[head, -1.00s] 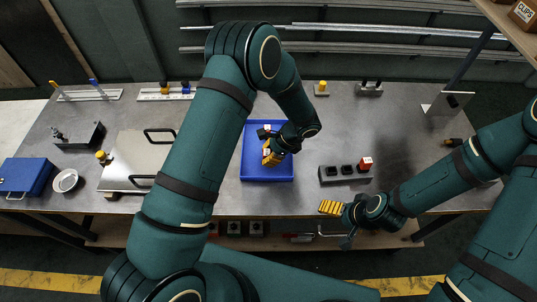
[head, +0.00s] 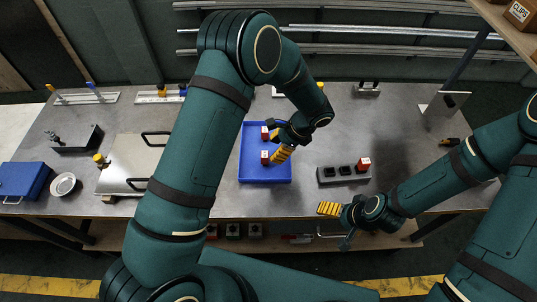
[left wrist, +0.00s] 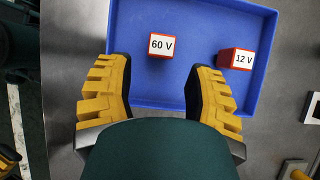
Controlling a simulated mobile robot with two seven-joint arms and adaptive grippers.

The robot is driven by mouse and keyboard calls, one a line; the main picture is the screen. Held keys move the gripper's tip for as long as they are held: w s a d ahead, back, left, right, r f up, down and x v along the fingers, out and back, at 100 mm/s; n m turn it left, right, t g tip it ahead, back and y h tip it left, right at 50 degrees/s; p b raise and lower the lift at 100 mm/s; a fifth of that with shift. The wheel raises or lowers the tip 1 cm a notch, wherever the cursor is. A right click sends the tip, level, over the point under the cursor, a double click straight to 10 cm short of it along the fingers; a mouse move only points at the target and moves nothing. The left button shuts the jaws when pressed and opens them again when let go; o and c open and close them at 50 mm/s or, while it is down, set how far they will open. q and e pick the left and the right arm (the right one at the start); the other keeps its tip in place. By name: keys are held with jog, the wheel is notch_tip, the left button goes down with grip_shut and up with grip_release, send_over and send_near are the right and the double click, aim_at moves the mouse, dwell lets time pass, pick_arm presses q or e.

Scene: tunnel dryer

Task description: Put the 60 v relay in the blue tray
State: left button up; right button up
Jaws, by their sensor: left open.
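The 60 V relay (left wrist: 160,45), a red cube with a white label, rests on the floor of the blue tray (left wrist: 185,12). In the head view it appears to be the nearer cube (head: 265,157) in the tray (head: 262,176). A 12 V relay (left wrist: 235,58) sits apart from it, toward the far side (head: 265,132). My left gripper (head: 278,145) is open and empty at the tray's right side; its fingers (left wrist: 160,88) stand clear of the 60 V relay. My right gripper (head: 338,224) looks open and empty at the table's front edge.
A grey socket block (head: 342,175) with a red relay (head: 363,163) stands right of the tray. The table's right-centre is mostly clear.

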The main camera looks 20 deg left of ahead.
pick_arm(q)
jog(key=v, duration=0.6)
dwell(0.5)
